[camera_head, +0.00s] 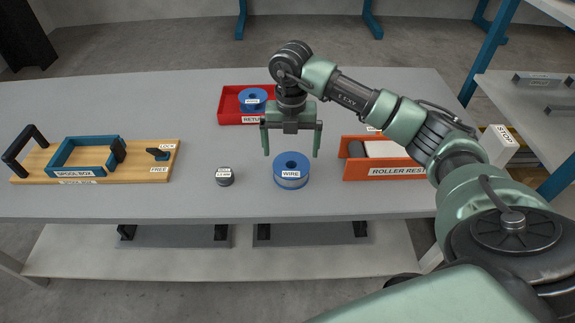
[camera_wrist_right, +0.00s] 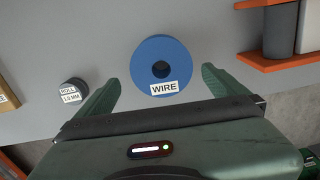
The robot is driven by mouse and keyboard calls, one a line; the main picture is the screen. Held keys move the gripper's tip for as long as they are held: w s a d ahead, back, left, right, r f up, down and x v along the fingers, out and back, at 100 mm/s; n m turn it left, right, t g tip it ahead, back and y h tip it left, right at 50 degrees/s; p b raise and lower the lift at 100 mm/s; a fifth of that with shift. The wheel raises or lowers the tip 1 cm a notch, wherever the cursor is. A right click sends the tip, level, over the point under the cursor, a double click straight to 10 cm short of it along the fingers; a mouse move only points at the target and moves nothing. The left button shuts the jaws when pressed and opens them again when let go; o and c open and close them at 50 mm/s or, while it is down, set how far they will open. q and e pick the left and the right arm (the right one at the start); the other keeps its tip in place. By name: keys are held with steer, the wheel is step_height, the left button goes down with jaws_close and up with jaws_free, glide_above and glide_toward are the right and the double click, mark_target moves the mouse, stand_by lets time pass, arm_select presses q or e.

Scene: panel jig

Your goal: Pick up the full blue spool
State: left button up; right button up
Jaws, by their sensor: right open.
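A blue spool (camera_head: 291,165) labelled WIRE stands upright on the grey table (camera_head: 120,205), with pale wire showing between its flanges. My right gripper (camera_head: 291,153) hangs above it, open and empty, its fingers pointing down. In the right wrist view the same spool (camera_wrist_right: 161,62) lies between and ahead of the two open fingers, apart from both. A second blue spool (camera_head: 253,98) sits in the red tray (camera_head: 228,113) marked RETU, partly hidden behind my arm; how much wire it has is unclear. My left gripper is not in view.
A small dark roll (camera_head: 224,177) stands left of the spool. The orange roller rest (camera_head: 383,170) is to the right. Table between board and roll is clear.

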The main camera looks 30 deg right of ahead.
mark_target(291, 166)
steer(key=f, duration=0.3)
steer(key=f+p, duration=0.1)
steer(key=f, duration=0.2)
steer(key=shift+s+f, duration=0.2)
steer(key=shift+f, duration=0.3)
steer(key=shift+w, duration=0.1)
steer(key=c, duration=1.7)
steer(key=shift+r, duration=0.1)
